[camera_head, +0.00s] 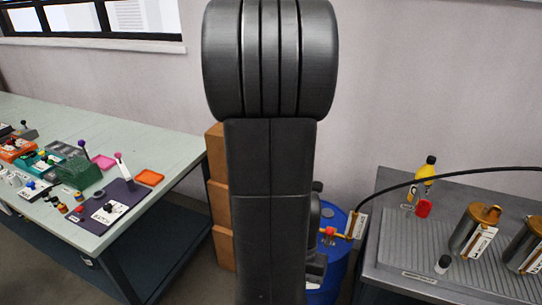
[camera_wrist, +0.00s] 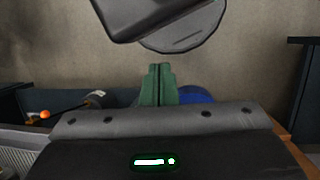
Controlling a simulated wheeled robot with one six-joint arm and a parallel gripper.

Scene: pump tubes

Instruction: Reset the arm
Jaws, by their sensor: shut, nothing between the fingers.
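My gripper (camera_wrist: 158,70) shows in the wrist view as two green fingers, shut together with nothing between them. My arm stands upright in the middle of the head view and hides what is behind it. The gripper itself is not clear in the head view. In the wrist view the fingers are in front of a blue drum (camera_wrist: 196,95), which is partly hidden behind them and my wrist. The blue drum (camera_head: 333,262) also shows in the head view, to the right of my arm.
A pale green table (camera_head: 160,150) with coloured trays and small parts stands at left. At right is a grey ribbed bench (camera_head: 395,245) with a yellow bottle (camera_head: 424,183), metal cylinders (camera_head: 470,232) and a black hose (camera_head: 450,172). Brown boxes (camera_head: 218,195) stand behind my arm.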

